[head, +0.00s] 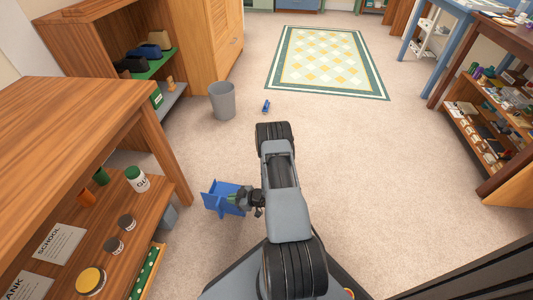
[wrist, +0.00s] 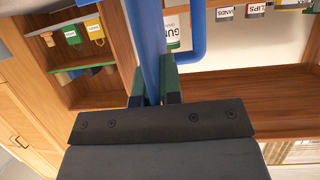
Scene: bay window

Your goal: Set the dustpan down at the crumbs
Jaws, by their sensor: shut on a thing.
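The blue dustpan (head: 220,199) is in the head view, left of my arm and close to the wooden shelf unit. My gripper (head: 250,199) is shut on its handle. In the wrist view the blue handle (wrist: 143,40) runs up from between the green-sided fingertips of my gripper (wrist: 154,92). I cannot tell whether the pan touches the floor. I cannot make out any crumbs on the carpet.
A wooden shelf unit (head: 80,115) with jars stands close on the left. A grey bin (head: 222,101) and a small blue object (head: 266,106) are on the floor ahead. A checked rug (head: 318,63) lies farther off. Carpet right of my arm is clear.

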